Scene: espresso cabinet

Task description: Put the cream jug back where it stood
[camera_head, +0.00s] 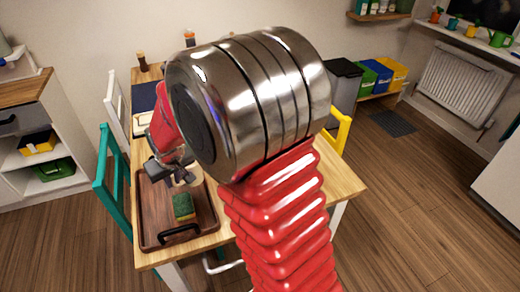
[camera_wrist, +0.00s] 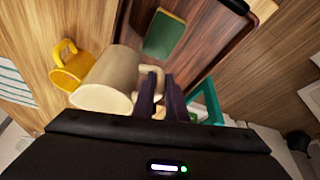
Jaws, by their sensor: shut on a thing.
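The cream jug (camera_wrist: 107,82) shows in the wrist view, with its handle at my gripper (camera_wrist: 160,98). The fingers are shut on the handle, and the jug is beside them on the left. Part of the jug's lower side is hidden behind my gripper body. In the head view my gripper (camera_head: 172,168) is over the far part of the brown tray (camera_head: 150,240). The jug shows there only as a small pale patch, mostly covered by my gripper. I cannot tell whether it touches anything below.
A green and yellow sponge (camera_head: 183,207) lies in the tray; it also shows in the wrist view (camera_wrist: 163,36). A yellow mug (camera_wrist: 72,68) stands left of the jug in the wrist view. A teal chair (camera_head: 115,180) is left of the table. My arm hides much of the tabletop.

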